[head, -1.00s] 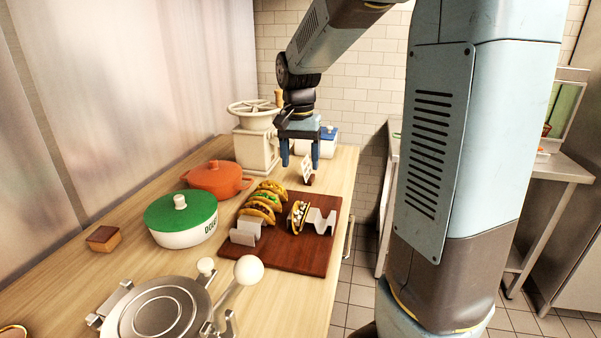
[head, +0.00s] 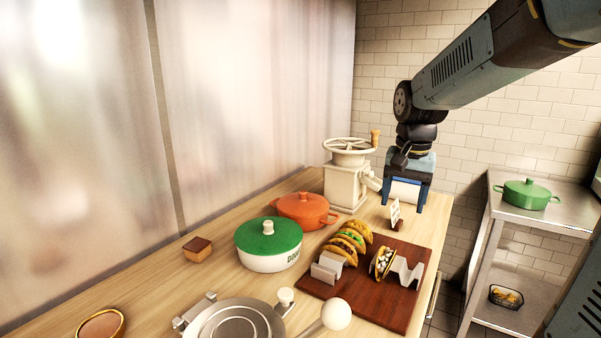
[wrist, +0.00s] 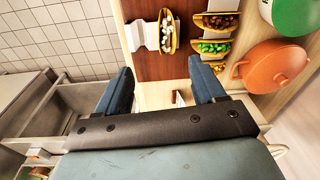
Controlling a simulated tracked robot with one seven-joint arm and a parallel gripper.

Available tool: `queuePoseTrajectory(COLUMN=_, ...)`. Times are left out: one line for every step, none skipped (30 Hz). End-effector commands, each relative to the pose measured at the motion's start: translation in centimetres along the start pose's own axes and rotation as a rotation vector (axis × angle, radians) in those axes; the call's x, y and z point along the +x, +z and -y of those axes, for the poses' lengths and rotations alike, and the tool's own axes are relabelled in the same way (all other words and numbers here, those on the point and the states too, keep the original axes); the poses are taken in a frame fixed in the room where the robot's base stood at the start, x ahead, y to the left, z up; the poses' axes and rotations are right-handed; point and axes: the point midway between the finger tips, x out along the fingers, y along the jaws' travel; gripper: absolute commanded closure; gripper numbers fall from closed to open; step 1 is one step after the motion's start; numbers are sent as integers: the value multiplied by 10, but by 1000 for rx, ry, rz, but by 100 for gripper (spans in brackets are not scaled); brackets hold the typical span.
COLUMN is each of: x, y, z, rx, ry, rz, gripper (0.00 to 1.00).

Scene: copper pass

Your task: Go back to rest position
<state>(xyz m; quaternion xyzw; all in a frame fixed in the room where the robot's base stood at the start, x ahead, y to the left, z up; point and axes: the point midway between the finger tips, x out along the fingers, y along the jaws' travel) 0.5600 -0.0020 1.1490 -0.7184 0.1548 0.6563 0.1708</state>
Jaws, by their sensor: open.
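My gripper (head: 405,193) hangs at the far right end of the wooden counter (head: 225,262), fingers pointing down, above the small white sign (head: 395,212). It is open, and nothing shows between its blue fingers (wrist: 163,88) in the wrist view. The taco board (head: 385,304) lies in front of it and apart from it. On the board, several tacos (head: 349,238) stand in one metal holder (head: 327,268), and one taco (head: 383,262) stands in a second holder (head: 408,270).
A white hand-wheel grinder (head: 346,186) stands just left of my gripper. An orange pot (head: 306,211), a green-lidded pot (head: 268,248) and a round metal press (head: 236,322) crowd the counter. A steel shelf (head: 560,212) with a green pot (head: 527,194) stands right.

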Motion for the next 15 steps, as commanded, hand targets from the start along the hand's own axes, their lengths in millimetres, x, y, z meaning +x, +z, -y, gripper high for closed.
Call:
queuePoseTrajectory(x=-7, y=9, z=-5, rx=-22, ry=-14, rz=-20, gripper=31)
queuePoseTrajectory(x=-10, y=14, z=-8, rx=-37, ry=-21, rz=-31, gripper=31)
queuePoseTrajectory(x=-14, y=20, z=-11, rx=-57, ry=-30, rz=-46, gripper=31)
queuePoseTrajectory(x=-16, y=25, z=-14, rx=-71, ry=-36, rz=-58, gripper=31)
queuePoseTrajectory(x=-19, y=30, z=-17, rx=-86, ry=-42, rz=-69, gripper=31)
queuePoseTrajectory(x=-22, y=36, z=-20, rx=-106, ry=-49, rz=-85, gripper=31)
queuePoseTrajectory(x=-24, y=41, z=-22, rx=-122, ry=-54, rz=-96, gripper=31)
queuePoseTrajectory(x=-26, y=46, z=-25, rx=-137, ry=-59, rz=-108, gripper=31)
queuePoseTrajectory(x=-29, y=53, z=-28, rx=-157, ry=-66, rz=-125, gripper=31)
queuePoseTrajectory(x=-31, y=58, z=-30, rx=-172, ry=-70, rz=-137, gripper=31)
queuePoseTrajectory(x=-33, y=62, z=-33, rx=-186, ry=-74, rz=-150, gripper=31)
queuePoseTrajectory(x=-35, y=69, z=-36, rx=-206, ry=-79, rz=-166, gripper=31)
queuePoseTrajectory(x=-36, y=74, z=-39, rx=-220, ry=-82, rz=-178, gripper=31)
queuePoseTrajectory(x=-38, y=79, z=-41, rx=-235, ry=-85, rz=-192, gripper=31)
queuePoseTrajectory(x=-39, y=85, z=-44, rx=-255, ry=-88, rz=-209, gripper=31)
